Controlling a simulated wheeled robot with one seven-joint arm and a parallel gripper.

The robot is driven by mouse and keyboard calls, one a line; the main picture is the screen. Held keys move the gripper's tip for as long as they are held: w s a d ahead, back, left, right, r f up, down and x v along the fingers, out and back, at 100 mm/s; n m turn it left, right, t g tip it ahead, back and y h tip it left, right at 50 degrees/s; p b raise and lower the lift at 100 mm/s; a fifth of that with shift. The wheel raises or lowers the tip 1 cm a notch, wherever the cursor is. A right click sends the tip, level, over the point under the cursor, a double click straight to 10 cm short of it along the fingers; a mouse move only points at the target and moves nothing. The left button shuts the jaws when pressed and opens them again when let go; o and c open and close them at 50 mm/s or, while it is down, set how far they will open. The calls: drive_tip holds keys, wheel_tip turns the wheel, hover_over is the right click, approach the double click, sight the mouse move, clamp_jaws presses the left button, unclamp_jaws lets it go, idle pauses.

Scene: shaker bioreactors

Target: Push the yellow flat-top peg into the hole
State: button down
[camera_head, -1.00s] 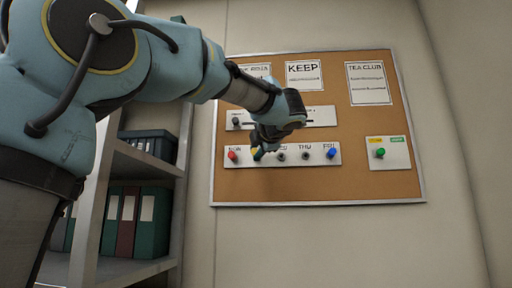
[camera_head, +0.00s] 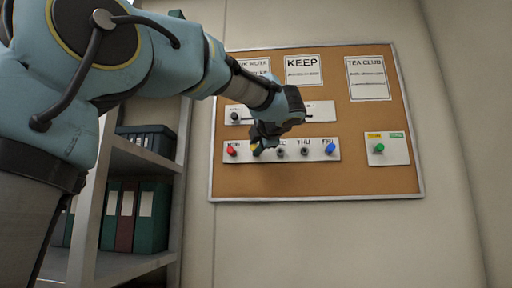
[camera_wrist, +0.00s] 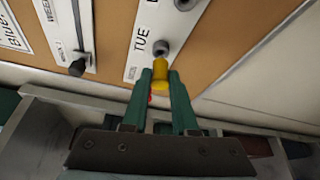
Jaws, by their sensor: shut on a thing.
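My gripper (camera_wrist: 160,88) is shut on the yellow peg (camera_wrist: 160,75), one finger on each side of it. In the wrist view the peg's far end is at the edge of a grey round hole (camera_wrist: 160,47) beside the label TUE. I cannot tell whether the tip has entered the hole. In the head view my gripper (camera_head: 262,143) is in front of the lower white strip (camera_head: 292,158), and a bit of the yellow peg (camera_head: 256,149) shows between the red peg and the WED hole. The gripper hides the TUE hole there.
On the same strip are a red peg (camera_head: 231,149), two grey holes near WED (camera_head: 281,153) and THU (camera_head: 305,152), and a blue peg (camera_head: 330,148). A slider strip (camera_head: 317,112) sits above. A green peg plate (camera_head: 388,156) is at right. Shelves (camera_head: 140,165) stand left.

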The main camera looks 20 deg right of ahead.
drive_tip(key=shift+w+d+p, duration=0.5)
drive_tip(key=shift+w+p, duration=0.25)
drive_tip(key=shift+w, duration=0.15)
idle(1.5)
drive_tip(key=c, duration=0.6)
unclamp_jaws()
drive_tip(key=shift+s, duration=0.1)
drive_tip(key=s+a+r+b, duration=0.1)
drive_tip(key=s+b, duration=0.2)
drive_tip(key=s, duration=0.7)
drive_tip(key=shift+s+a+b, duration=0.15)
drive_tip(key=shift+s+b, duration=0.1)
drive_tip(key=shift+b, duration=0.15)
drive_tip(key=shift+r, duration=0.2)
